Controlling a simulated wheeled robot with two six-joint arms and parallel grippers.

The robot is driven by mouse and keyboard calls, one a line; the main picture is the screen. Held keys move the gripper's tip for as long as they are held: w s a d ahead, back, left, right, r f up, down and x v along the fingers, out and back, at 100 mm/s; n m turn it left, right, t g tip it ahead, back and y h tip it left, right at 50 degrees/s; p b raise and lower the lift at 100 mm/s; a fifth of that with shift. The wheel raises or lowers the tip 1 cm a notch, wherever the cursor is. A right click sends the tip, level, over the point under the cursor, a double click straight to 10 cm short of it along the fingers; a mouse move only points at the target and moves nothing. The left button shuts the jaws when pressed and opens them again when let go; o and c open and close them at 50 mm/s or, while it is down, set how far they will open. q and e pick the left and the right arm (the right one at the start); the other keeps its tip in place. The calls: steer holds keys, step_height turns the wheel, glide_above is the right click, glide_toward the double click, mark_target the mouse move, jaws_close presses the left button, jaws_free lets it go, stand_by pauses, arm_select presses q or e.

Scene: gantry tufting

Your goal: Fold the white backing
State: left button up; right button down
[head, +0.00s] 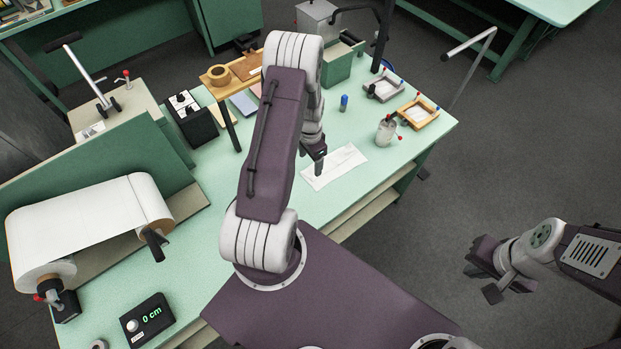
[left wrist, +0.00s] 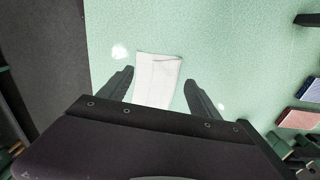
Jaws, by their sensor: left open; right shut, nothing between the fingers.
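My left gripper (head: 318,166) is over the left end of the backing. In the left wrist view its open fingers (left wrist: 160,77) stand on either side of the strip, with nothing held. Whether the fingertips touch the table cannot be told. My right gripper (head: 486,274) is shut and empty, out over the floor at the right.
A white can with a red knob (head: 386,131), a blue bottle (head: 344,102) and framed trays (head: 416,113) stand beyond the backing. A large white roll (head: 90,225) and a "0 cm" display box (head: 146,319) are at the left. The table around the strip is clear.

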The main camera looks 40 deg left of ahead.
mark_target(311, 180)
arm_select(q)
steer(key=f+b, duration=0.2)
steer(key=f, duration=0.1)
steer(key=f+b, duration=0.2)
steer(key=f, duration=0.1)
steer(key=f+b, duration=0.2)
steer(key=f, duration=0.1)
steer(key=shift+w, duration=0.25)
steer(key=shift+s+f+b, duration=0.1)
steer(key=shift+b, duration=0.2)
steer(key=shift+f, duration=0.1)
steer(key=shift+f+b, duration=0.3)
steer(key=shift+r, duration=0.1)
steer(key=shift+c, duration=1.1)
steer(key=shift+d, duration=0.1)
jaws_close()
